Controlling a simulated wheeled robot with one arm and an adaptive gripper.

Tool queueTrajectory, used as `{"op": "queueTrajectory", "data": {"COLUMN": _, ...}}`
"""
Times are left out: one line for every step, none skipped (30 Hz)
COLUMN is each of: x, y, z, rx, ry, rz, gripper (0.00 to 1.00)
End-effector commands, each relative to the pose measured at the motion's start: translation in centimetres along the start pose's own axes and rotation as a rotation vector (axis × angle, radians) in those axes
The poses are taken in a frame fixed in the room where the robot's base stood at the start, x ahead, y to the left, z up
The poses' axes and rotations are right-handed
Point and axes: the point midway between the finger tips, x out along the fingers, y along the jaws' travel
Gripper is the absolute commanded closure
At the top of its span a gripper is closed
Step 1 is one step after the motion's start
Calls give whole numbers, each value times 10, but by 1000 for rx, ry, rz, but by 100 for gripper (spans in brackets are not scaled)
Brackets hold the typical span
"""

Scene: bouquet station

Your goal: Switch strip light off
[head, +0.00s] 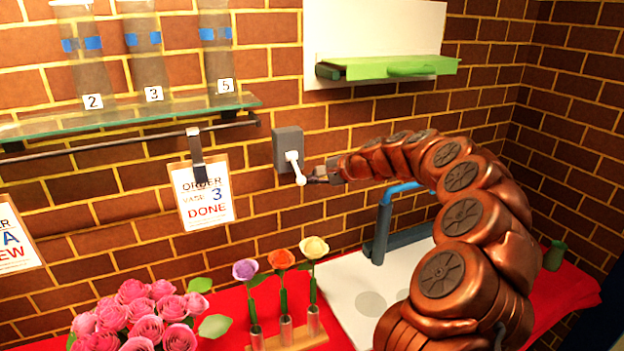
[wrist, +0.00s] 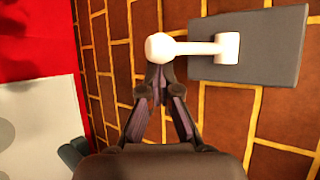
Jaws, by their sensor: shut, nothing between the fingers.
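The switch is a grey box (head: 287,149) on the brick wall with a white lever (head: 297,169) that ends in a round knob. In the head view the lever points down and slightly right. In the wrist view the grey plate (wrist: 285,52) is at the upper right and the white lever (wrist: 190,47) reaches left from it. My gripper (head: 318,174) is shut and empty, right beside the lever's knob. In the wrist view the fingertips (wrist: 160,72) meet at the knob's edge; I cannot tell whether they touch it. The strip light is not clearly identifiable.
A glass shelf (head: 130,118) with numbered vases is at the upper left, above a rail with an order card (head: 203,196). A green ledge (head: 390,67) is at the upper right. Pink roses (head: 140,315), three single flowers and a blue-handled tool (head: 383,225) stand below.

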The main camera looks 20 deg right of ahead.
Motion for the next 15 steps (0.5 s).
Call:
{"op": "queueTrajectory", "data": {"x": 0, "y": 0, "z": 0, "rx": 0, "ry": 0, "rz": 0, "gripper": 100}}
{"op": "queueTrajectory", "data": {"x": 0, "y": 0, "z": 0, "rx": 0, "ry": 0, "rz": 0, "gripper": 100}}
{"op": "queueTrajectory", "data": {"x": 0, "y": 0, "z": 0, "rx": 0, "ry": 0, "rz": 0, "gripper": 100}}
{"op": "queueTrajectory", "data": {"x": 0, "y": 0, "z": 0, "rx": 0, "ry": 0, "rz": 0, "gripper": 100}}
{"op": "queueTrajectory", "data": {"x": 0, "y": 0, "z": 0, "rx": 0, "ry": 0, "rz": 0, "gripper": 100}}
{"op": "queueTrajectory", "data": {"x": -1, "y": 0, "z": 0, "rx": 0, "ry": 0, "rz": 0, "gripper": 100}}
{"op": "queueTrajectory", "data": {"x": -1, "y": -1, "z": 1, "rx": 0, "ry": 0, "rz": -1, "gripper": 100}}
{"op": "queueTrajectory", "data": {"x": -2, "y": -1, "z": 1, "rx": 0, "ry": 0, "rz": -1, "gripper": 100}}
{"op": "queueTrajectory", "data": {"x": -2, "y": -1, "z": 1, "rx": 0, "ry": 0, "rz": -1, "gripper": 100}}
{"op": "queueTrajectory", "data": {"x": -3, "y": -2, "z": 2, "rx": 0, "ry": 0, "rz": -1, "gripper": 100}}
{"op": "queueTrajectory", "data": {"x": -3, "y": -2, "z": 2, "rx": 0, "ry": 0, "rz": -1, "gripper": 100}}
{"op": "queueTrajectory", "data": {"x": -4, "y": -2, "z": 2, "rx": 0, "ry": 0, "rz": -1, "gripper": 100}}
{"op": "queueTrajectory", "data": {"x": -4, "y": -2, "z": 2, "rx": 0, "ry": 0, "rz": -1, "gripper": 100}}
{"op": "queueTrajectory", "data": {"x": -4, "y": -2, "z": 2, "rx": 0, "ry": 0, "rz": -1, "gripper": 100}}
{"op": "queueTrajectory", "data": {"x": -4, "y": -3, "z": 2, "rx": 0, "ry": 0, "rz": -1, "gripper": 100}}
